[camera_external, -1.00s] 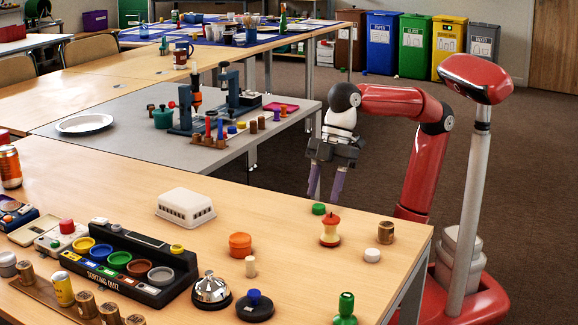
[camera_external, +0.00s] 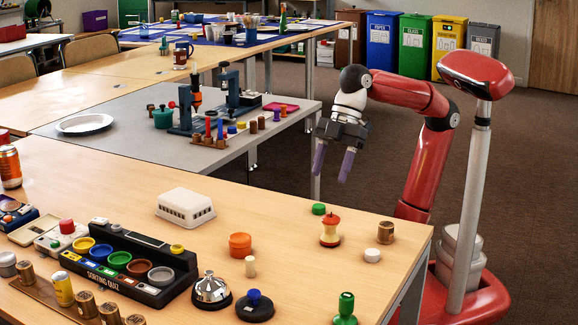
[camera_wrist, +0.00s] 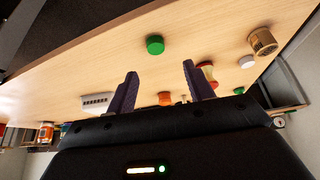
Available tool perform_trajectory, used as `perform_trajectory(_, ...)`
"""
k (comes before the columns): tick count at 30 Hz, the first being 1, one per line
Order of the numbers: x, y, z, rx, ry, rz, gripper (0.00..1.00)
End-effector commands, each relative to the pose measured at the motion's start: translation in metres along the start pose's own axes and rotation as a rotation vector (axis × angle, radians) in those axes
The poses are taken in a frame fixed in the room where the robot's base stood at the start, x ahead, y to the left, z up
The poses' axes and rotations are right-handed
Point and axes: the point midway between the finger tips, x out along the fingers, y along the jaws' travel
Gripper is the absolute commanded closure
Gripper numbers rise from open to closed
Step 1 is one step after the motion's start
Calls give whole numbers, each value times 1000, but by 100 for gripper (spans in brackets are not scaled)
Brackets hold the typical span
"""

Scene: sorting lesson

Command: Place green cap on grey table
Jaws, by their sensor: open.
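The green cap (camera_external: 319,209) lies on the wooden table near its far right edge, beside the red and yellow apple-core-shaped piece. It also shows in the wrist view (camera_wrist: 155,44), beyond and between my fingertips. My gripper (camera_external: 333,165) is open and empty, raised above and behind the cap at the table's far edge, apart from it. Its two purple fingers also show in the wrist view (camera_wrist: 159,72). The grey table (camera_external: 128,141) stands behind the wooden table, to the left of my gripper.
The grey table holds a white plate (camera_external: 84,124), a blue press stand and several small pegs. Its front left part is bare. On the wooden table (camera_external: 130,185) are a white vented box (camera_external: 186,206), an orange container (camera_external: 240,245), a bell and the apple-core piece (camera_external: 330,230).

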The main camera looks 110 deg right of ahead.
Motion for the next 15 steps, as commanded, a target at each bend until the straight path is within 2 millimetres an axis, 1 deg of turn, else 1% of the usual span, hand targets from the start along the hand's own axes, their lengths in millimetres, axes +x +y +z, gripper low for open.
perform_trajectory(1, 6, -5, 9, 4, 67, 12, 48)
perform_trajectory(6, 23, -19, 31, 46, 393, 72, 48)
perform_trajectory(9, 30, -22, 46, 83, 577, 115, 48)
perform_trajectory(12, 34, -21, 61, 120, 724, 154, 48)
perform_trajectory(15, 36, -18, 72, 147, 821, 184, 48)
